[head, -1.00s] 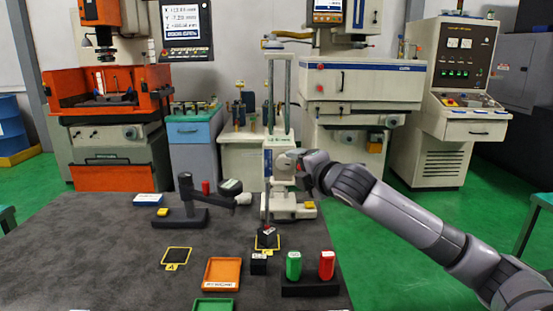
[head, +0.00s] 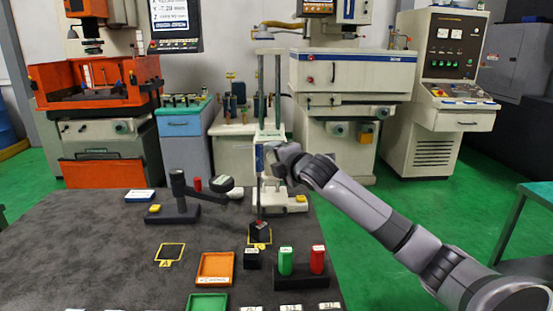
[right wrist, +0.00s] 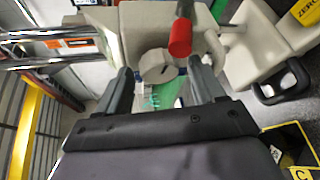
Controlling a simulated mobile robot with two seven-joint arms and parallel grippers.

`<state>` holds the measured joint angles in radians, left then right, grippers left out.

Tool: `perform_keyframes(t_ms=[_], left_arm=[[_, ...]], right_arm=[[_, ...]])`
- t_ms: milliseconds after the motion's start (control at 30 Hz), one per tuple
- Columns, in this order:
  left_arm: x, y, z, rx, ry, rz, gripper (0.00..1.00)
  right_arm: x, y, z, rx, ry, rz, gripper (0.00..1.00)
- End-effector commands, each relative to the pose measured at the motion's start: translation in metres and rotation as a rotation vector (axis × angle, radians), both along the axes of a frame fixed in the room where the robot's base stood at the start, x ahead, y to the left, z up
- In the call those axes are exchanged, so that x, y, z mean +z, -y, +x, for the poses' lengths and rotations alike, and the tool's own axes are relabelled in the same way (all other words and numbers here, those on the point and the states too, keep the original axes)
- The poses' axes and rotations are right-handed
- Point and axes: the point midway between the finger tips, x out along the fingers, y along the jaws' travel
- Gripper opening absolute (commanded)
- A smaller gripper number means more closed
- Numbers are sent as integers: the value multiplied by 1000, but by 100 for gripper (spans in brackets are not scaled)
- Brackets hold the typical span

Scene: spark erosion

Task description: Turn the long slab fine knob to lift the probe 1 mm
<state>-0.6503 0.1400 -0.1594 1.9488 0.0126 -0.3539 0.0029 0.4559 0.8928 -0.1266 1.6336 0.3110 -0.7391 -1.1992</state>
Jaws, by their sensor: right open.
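The pale height gauge (head: 269,115) with two upright columns stands at the back edge of the dark table. Its thin probe (head: 259,190) points down to a dark block (head: 259,228) on a yellow-edged mat; I cannot tell if they touch. My right gripper (head: 284,160) is at the right side of the gauge's carriage. In the right wrist view, the right gripper (right wrist: 160,68) is open, with a round pale knob (right wrist: 157,67) ahead between its fingertips. Contact is not clear. A red cylinder (right wrist: 180,38) sticks out beside the knob. My left gripper is out of view.
A black stand with an arm (head: 178,205) is left of the gauge. In front are an orange tray (head: 215,268), a green tray (head: 207,302), and a black holder (head: 302,282) with green and red blocks. The table's left part is mostly clear.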

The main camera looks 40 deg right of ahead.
Motion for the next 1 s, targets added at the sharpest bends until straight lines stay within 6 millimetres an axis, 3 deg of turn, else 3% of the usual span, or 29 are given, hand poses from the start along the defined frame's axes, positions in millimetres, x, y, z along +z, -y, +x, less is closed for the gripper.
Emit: perform_keyframes(t_ms=[200, 367, 1000], left_arm=[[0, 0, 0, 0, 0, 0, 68], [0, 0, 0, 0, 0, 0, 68], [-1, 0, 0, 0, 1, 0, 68]], right_arm=[[0, 0, 0, 0, 0, 0, 65], [0, 0, 0, 0, 0, 0, 13], [-2, 0, 0, 0, 66, 82, 13]])
